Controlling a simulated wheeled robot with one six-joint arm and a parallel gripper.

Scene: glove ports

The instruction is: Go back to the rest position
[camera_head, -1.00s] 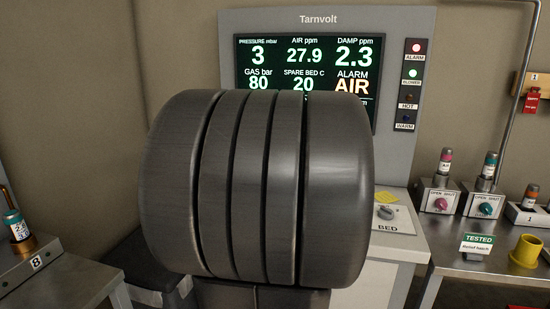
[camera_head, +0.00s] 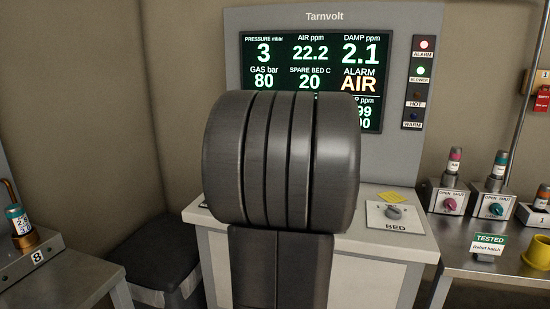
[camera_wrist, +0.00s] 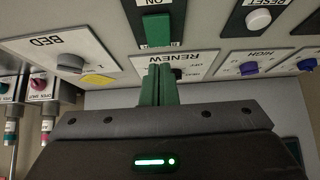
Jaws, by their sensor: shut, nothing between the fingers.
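My gripper (camera_wrist: 163,86) shows in the wrist view with its two green fingers together and nothing between them. Its tips appear close in front of the panel's RENEW plate (camera_wrist: 172,66), partly covering it; I cannot tell whether they touch. In the head view my own arm fills the middle and hides the gripper.
The Tarnvolt cabinet's screen (camera_head: 311,65) reads ALARM AIR, with the red alarm lamp (camera_head: 423,45) lit. A BED knob (camera_head: 394,212) is on the counter. Valve boxes (camera_head: 450,198), a green TESTED sign (camera_head: 489,240) and a yellow cup (camera_head: 538,255) stand right.

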